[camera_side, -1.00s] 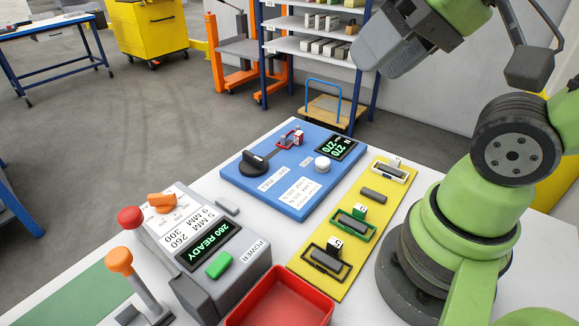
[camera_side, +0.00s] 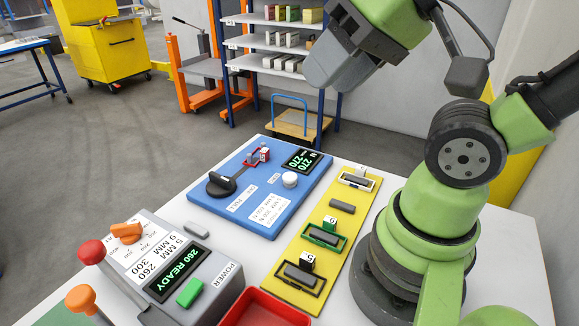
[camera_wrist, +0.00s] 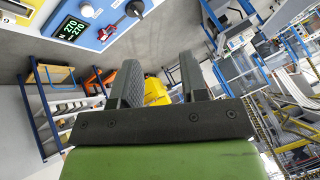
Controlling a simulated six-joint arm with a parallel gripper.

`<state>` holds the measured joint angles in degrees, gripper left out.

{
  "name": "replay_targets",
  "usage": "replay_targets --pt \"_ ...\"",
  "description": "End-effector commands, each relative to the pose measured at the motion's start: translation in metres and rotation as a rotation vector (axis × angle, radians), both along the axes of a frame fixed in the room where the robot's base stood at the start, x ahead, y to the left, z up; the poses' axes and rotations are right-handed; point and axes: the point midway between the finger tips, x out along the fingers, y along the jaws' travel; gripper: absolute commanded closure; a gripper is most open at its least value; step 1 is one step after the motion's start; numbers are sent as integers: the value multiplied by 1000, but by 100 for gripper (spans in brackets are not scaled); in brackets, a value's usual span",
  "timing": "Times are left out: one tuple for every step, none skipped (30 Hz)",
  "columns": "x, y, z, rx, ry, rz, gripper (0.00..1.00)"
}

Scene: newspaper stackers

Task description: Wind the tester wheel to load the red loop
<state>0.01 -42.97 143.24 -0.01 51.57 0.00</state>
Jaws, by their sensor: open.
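The tester is a blue board (camera_side: 268,190) on the white table. Its black wheel with a handle (camera_side: 221,184) is at the left end, and the red loop (camera_side: 256,157) is at the far edge beside a small white tag. The display (camera_side: 303,160) reads 270 on both lines. That view also shows the wheel (camera_wrist: 134,9) and the red loop (camera_wrist: 106,33).
A yellow strip (camera_side: 322,214) with several framed pieces lies right of the board. A grey machine (camera_side: 205,263) with a red-knobbed lever (camera_side: 91,252) and a red tray (camera_side: 262,306) stand in front. Shelves (camera_side: 270,47) and a trolley (camera_side: 298,123) are behind the table.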

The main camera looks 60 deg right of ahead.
Motion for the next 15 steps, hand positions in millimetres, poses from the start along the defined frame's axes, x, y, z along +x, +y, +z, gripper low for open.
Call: replay_targets --pt "0 0 0 0 0 0 60" --pt "0 0 0 0 1 0 60" --pt "2 0 1 -2 3 2 60" --pt "4 0 2 -5 8 3 60" --pt "7 -1 3 -8 16 5 60" --pt "12 -1 5 -14 27 9 60" --pt "18 -2 6 -20 40 12 60" --pt "24 -3 8 -28 55 16 60" --pt "35 -4 10 -40 76 24 60" --pt "44 -5 11 -49 93 31 60" --pt "54 -6 12 -59 113 38 60" --pt "67 -8 12 -73 139 48 60" --pt "78 -9 11 -83 157 56 60" --pt "88 -11 10 -93 176 64 60" --pt "102 -13 7 -105 203 74 60"
